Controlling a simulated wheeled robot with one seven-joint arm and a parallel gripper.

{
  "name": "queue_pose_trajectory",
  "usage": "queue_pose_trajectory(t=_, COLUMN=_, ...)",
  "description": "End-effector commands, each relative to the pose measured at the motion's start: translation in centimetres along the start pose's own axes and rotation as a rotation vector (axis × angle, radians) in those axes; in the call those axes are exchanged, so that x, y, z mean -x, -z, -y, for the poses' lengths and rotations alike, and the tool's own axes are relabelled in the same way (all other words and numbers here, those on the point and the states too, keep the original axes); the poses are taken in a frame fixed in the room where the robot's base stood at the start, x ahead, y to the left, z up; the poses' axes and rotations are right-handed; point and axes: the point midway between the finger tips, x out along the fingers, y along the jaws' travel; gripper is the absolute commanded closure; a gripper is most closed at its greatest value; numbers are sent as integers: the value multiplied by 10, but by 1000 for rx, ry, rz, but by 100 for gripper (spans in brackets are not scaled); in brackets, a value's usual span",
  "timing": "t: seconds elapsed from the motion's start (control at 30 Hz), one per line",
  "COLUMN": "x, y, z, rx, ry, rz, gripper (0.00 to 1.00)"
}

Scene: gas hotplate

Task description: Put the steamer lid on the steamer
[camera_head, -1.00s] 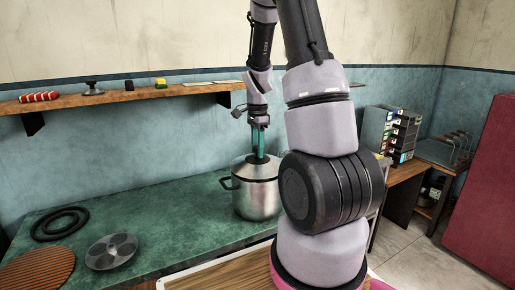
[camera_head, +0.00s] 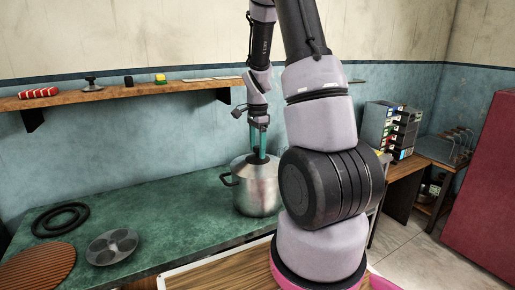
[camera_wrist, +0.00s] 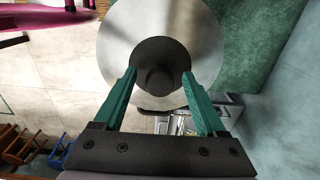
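The steamer (camera_head: 257,197) is a shiny metal pot with a dark side handle, standing on the green counter. The steamer lid (camera_head: 243,168) lies on its top and looks level. In the wrist view the lid (camera_wrist: 205,45) is a round metal disc with a black knob (camera_wrist: 160,78) at its middle. My gripper (camera_head: 258,151) points down over the knob. In the wrist view my gripper (camera_wrist: 159,77) has its teal fingers spread, one on each side of the knob, with gaps beside the knob. The lid's far rim is partly hidden by my arm.
On the counter (camera_head: 150,205) lie black rings (camera_head: 60,219), a round metal plate with hollows (camera_head: 112,247) and a ribbed brown mat (camera_head: 38,268). A wooden shelf (camera_head: 120,93) with small items runs along the wall above.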

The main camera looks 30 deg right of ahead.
Motion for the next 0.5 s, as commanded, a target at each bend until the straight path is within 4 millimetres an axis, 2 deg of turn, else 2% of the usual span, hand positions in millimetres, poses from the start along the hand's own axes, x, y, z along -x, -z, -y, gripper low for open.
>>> queue_pose_trajectory(t=0.33, x=2, y=0, z=0, rx=0, ry=1, rz=0, gripper=24)
queue_pose_trajectory(t=0.5, x=24, y=0, z=1, rx=2, ry=4, rz=-1, gripper=24)
